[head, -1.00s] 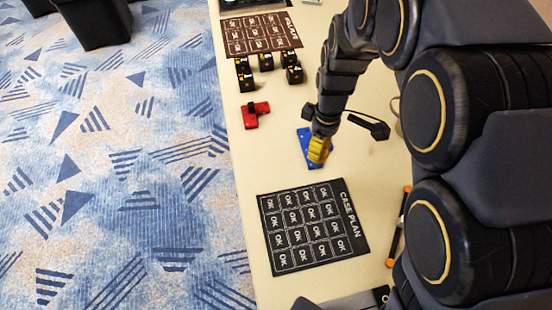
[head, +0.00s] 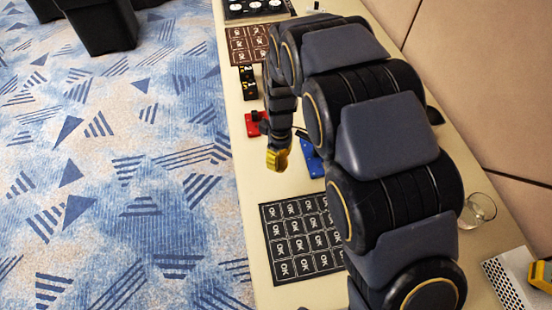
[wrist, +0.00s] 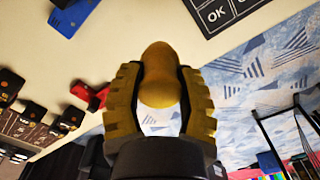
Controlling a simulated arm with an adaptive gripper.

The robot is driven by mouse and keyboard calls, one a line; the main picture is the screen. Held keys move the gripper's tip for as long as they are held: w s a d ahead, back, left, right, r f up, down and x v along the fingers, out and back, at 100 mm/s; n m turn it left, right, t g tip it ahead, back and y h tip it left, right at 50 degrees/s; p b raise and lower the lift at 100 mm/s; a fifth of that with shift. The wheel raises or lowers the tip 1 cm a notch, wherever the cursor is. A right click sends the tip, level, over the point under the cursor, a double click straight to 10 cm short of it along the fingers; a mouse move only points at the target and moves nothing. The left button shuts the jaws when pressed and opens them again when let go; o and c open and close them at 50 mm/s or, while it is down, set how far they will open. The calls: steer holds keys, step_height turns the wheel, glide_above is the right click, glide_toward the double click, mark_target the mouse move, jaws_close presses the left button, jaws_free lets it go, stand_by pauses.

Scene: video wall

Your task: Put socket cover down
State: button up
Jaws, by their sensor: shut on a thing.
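My gripper (wrist: 160,100) has ribbed yellow fingers and is shut on a rounded mustard-yellow piece, the socket cover (wrist: 159,75), in the wrist view. The cover sits between the two fingers with its rounded end showing. In the head view, my gripper (head: 278,158) hangs over the cream table, left of a blue piece (head: 314,165) and in front of a red piece (head: 255,126). The cover cannot be told apart from the yellow fingers there. How high the gripper is above the table is hard to tell.
A black mat with "OK" squares (head: 288,238) lies nearer, partly hidden by my arm. A brown mat (head: 245,45) and black blocks (head: 248,83) stand farther back. A clear glass (head: 479,209) stands at the right. The table's left edge (head: 235,150) is close to my gripper.

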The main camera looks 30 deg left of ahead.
steer(key=w+a+f, duration=0.1)
steer(key=f, duration=0.2)
steer(key=w+a+f, duration=0.1)
steer(key=shift+w+a+f, duration=0.25)
steer(key=shift+w+a, duration=0.05)
steer(key=shift+a, duration=0.05)
steer(key=shift+f, duration=1.45)
steer(key=shift+f, duration=0.15)
steer(key=o, duration=0.8)
steer(key=shift+s+d+r, duration=0.1)
steer(key=shift+r, duration=6.1)
steer(key=shift+d, duration=0.1)
